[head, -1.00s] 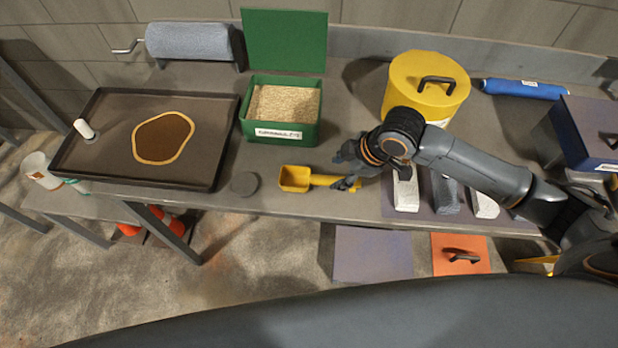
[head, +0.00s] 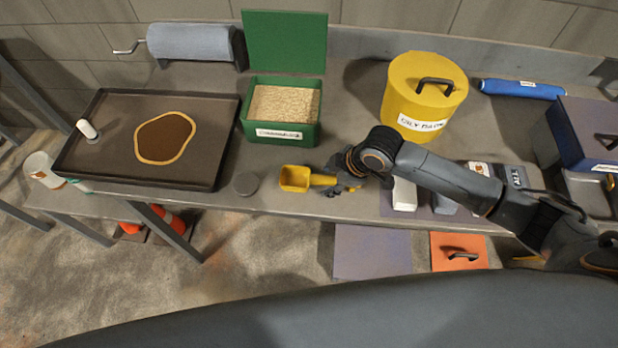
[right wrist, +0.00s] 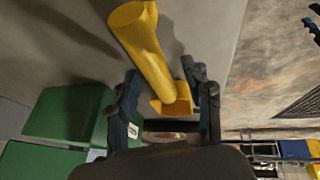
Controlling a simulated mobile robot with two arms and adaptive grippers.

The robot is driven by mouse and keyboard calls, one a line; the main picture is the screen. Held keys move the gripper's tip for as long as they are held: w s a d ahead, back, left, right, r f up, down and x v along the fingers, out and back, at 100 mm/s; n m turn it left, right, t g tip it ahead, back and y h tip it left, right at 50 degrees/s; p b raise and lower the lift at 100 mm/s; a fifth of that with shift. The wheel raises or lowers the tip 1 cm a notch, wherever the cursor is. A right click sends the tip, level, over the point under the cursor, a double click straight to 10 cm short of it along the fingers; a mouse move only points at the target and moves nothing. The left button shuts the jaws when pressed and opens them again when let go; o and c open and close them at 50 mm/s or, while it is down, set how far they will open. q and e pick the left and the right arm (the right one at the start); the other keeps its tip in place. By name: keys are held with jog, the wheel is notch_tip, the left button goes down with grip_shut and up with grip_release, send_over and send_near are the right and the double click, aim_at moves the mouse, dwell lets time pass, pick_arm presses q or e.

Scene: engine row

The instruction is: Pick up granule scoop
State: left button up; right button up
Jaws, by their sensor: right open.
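The yellow granule scoop (head: 295,179) lies on the grey bench near its front edge, with its square bowl to the left and its handle to the right. My right gripper (head: 343,180) is open at the handle, partly hiding it. In the right wrist view the scoop (right wrist: 150,55) runs between and past the open fingers (right wrist: 166,82); I cannot tell whether they touch it. My left gripper is not in view.
A green granule box (head: 283,134) stands behind the scoop. A dark tray (head: 85,165) with a brown patch is to the left, and a grey disc (head: 245,184) lies between. A yellow lidded bin (head: 425,95) stands behind my right arm.

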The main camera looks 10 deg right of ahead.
jog(key=shift+f, duration=0.15)
grip_shut()
dwell(0.4)
